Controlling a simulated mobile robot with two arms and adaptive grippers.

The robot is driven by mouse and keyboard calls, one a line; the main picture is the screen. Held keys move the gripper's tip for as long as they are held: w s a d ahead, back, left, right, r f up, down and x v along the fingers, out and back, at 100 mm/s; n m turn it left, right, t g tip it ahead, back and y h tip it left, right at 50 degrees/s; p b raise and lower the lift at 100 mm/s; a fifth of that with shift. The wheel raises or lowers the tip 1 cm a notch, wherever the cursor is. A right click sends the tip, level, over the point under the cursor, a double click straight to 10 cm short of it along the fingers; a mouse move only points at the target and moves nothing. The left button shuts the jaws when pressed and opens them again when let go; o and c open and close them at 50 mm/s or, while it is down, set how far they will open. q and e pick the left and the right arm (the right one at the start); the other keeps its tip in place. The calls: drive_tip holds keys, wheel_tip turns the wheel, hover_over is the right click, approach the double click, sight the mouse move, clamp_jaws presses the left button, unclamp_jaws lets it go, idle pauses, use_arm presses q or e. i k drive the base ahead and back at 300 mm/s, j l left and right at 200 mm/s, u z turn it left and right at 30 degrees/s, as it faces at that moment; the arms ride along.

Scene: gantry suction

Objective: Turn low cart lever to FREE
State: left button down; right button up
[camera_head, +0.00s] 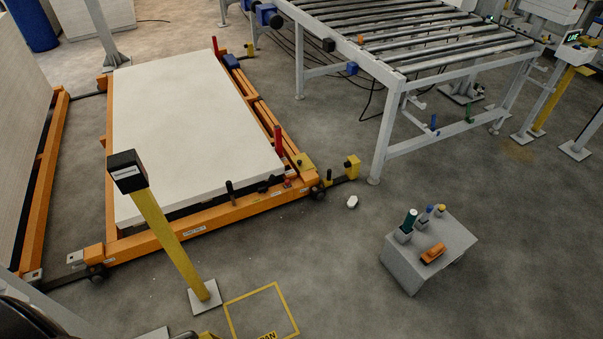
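A low orange cart (160,242) stands on the floor at the left and carries a large pale slab (190,120). A short upright lever with a black grip (230,187) rises at its near rail, in front of the slab. Small labels sit on that rail, but they are too small to read, so I cannot tell the lever's setting. Two red uprights, one near (277,141) and one far (215,46), stand along the cart's right side. Neither of my grippers can be made out in the view.
A yellow post with a black box (127,170) stands before the cart. A yellow floor square (262,312) lies right of its base. A grey stand with tools (410,262) is at lower right, a roller conveyor (420,85) behind. Floor between cart and stand is mostly clear.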

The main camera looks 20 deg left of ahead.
sight(271, 178)
drive_tip(key=i+j, duration=0.15)
drive_tip(key=i, duration=0.25)
drive_tip(key=i+j+z, duration=0.1)
drive_tip(key=i, duration=0.35)
drive_tip(key=i+j+z, duration=0.1)
drive_tip(key=i, duration=0.3)
drive_tip(key=i+j, duration=0.25)
drive_tip(key=j, duration=0.3)
